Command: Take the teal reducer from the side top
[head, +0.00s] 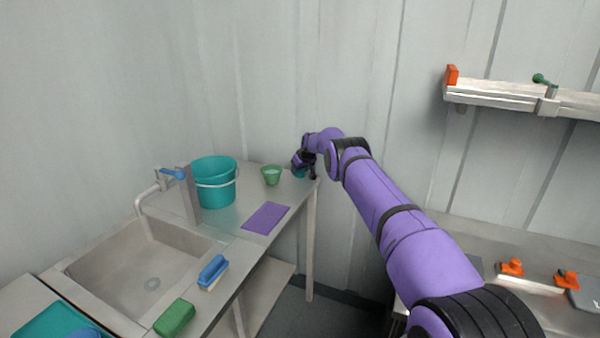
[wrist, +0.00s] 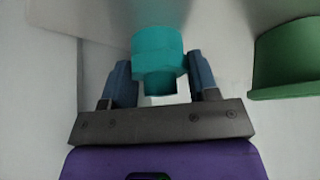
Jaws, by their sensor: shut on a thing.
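The teal reducer (wrist: 158,52) sits between the two blue fingers of my gripper (wrist: 160,75) in the wrist view. It has a wide faceted body and a narrower end toward the palm. My gripper is shut on it. In the head view my gripper (head: 302,167) is at the far right corner of the side top (head: 228,228), and only a bit of the teal reducer (head: 299,173) shows beneath the wrist. I cannot tell whether the reducer still touches the top.
A green cup (head: 271,176) stands just left of my gripper; it also shows in the wrist view (wrist: 288,58). A teal bucket (head: 214,183), a purple cloth (head: 265,217), a blue brush (head: 212,271) and a sink (head: 146,277) are further left. The wall is close behind.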

